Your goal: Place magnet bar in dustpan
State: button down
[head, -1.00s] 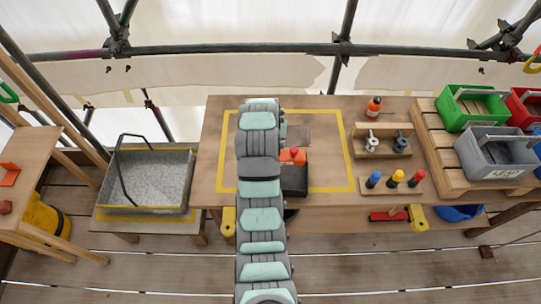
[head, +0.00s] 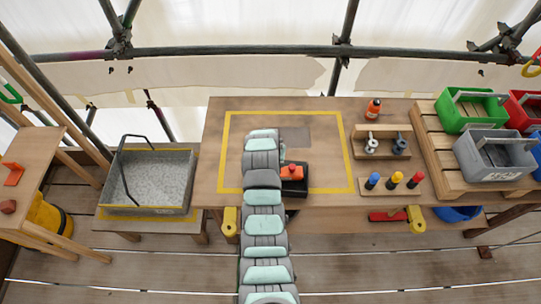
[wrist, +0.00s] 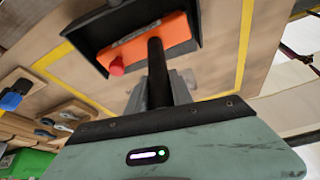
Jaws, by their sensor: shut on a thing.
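The magnet bar (head: 294,171) is an orange block with a red knob at one end; it also shows in the wrist view (wrist: 150,42). The dustpan (head: 294,189) is a black, low-walled tray on the table; it also shows in the wrist view (wrist: 92,28). The bar appears within the dustpan's outline; I cannot tell whether it touches the floor of the pan. My gripper (wrist: 160,92) is shut on the dark upright handle of the bar. In the head view my arm hides the gripper and part of the pan's left side.
A grey metal tray (head: 150,180) sits at left.

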jog(key=shift+f, duration=0.15)
jog(key=c, duration=1.1)
grip_release()
